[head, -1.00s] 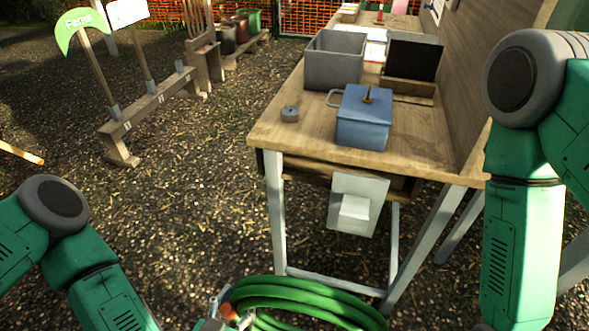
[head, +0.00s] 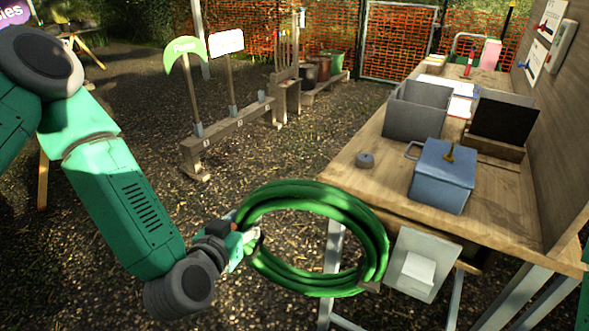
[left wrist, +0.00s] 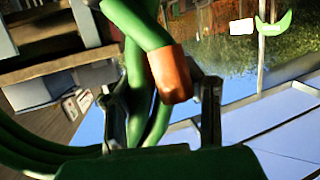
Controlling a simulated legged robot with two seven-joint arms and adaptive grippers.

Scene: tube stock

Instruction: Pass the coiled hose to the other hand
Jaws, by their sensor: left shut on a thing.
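A green coiled hose (head: 375,235) hangs in the air in front of the workbench in the head view. My left gripper (head: 250,240) is shut on the left side of the coil. In the left wrist view the green hose (left wrist: 140,75) passes between the fingers of the left gripper (left wrist: 165,110), and an orange-brown fitting (left wrist: 171,75) shows beside them. The right gripper is not in view; only a sliver of a green arm shows at the right edge of the head view.
A wooden workbench (head: 376,152) stands at the right. On it are a blue lidded box (head: 441,178), a grey bin (head: 415,110), a dark bin (head: 502,117) and a small grey disc (head: 365,160). A wooden rack with signs (head: 240,127) stands behind. Open gravel lies between.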

